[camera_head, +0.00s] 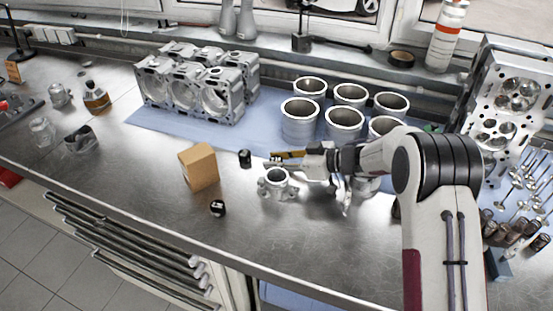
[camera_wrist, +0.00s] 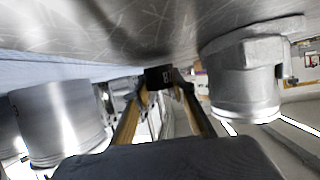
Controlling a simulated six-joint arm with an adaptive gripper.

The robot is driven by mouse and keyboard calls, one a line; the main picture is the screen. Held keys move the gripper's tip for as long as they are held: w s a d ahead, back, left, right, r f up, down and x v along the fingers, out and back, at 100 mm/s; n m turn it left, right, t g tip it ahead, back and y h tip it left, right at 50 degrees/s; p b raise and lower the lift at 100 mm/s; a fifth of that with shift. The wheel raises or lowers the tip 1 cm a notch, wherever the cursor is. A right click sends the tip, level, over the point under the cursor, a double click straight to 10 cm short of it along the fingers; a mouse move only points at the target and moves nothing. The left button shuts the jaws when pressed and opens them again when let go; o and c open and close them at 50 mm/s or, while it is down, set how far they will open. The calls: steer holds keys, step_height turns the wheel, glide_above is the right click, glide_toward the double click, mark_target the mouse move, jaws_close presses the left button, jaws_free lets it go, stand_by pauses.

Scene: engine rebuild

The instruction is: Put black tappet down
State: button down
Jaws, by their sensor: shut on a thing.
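My gripper (camera_head: 274,157) reaches left, low over the bench, and is shut on a black tappet. In the wrist view the tappet (camera_wrist: 158,77), a small black cylinder with a white mark, sits between the fingertips (camera_wrist: 160,92). In the head view the fingers and the housing crowd it, and I cannot tell if it touches the bench. A second black cylinder (camera_head: 245,158) stands just left of the fingertips. Another black cylinder with a pale mark (camera_head: 218,208) lies nearer the bench's front edge.
A metal housing (camera_head: 277,189) stands just in front of the fingers; it also shows at right in the wrist view (camera_wrist: 243,80). A cardboard box (camera_head: 198,167) stands left. Several cylinder liners (camera_head: 299,124) and an engine block (camera_head: 190,85) stand behind on a blue mat (camera_head: 160,117).

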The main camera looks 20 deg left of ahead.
steer(key=shift+f, duration=0.35)
steer(key=c, duration=1.7)
jaws_free()
steer(key=shift+s+f, duration=0.1)
steer(key=shift+d+r, duration=0.1)
steer(key=shift+r, duration=0.55)
steer(key=v, duration=1.2)
steer(key=shift+r, duration=0.15)
